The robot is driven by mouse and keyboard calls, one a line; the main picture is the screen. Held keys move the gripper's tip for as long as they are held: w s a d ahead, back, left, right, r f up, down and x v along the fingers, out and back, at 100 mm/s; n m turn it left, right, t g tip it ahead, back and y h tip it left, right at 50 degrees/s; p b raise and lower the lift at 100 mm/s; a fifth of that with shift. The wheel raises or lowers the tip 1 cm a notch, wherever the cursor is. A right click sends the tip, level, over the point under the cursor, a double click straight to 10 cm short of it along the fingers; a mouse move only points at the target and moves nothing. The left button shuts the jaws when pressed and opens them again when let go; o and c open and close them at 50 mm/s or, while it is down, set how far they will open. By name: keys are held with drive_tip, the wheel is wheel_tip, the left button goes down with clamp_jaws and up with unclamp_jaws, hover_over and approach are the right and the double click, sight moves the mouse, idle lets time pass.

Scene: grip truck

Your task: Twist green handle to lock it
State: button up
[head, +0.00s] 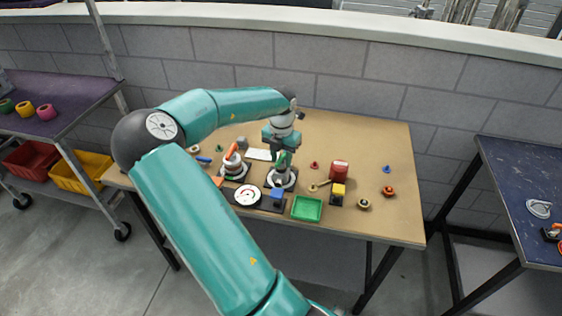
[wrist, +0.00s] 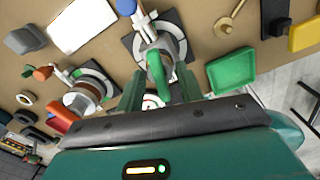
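The green handle (wrist: 158,76) stands on a round grey base on a dark square plate (wrist: 170,25). It also shows in the head view (head: 282,160), partly hidden by my gripper. My gripper (head: 283,152) is above the table, pointing down over this fixture. In the wrist view its two fingers (wrist: 159,88) are spread, one on each side of the green handle, with gaps visible between. The lower part of the handle is partly hidden near the palm.
A similar fixture with an orange handle (head: 232,153) stands to the left. The table's back right (head: 370,135) is clear.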

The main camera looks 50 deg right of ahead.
sight(281, 158)
drive_tip(key=shift+r, duration=3.75)
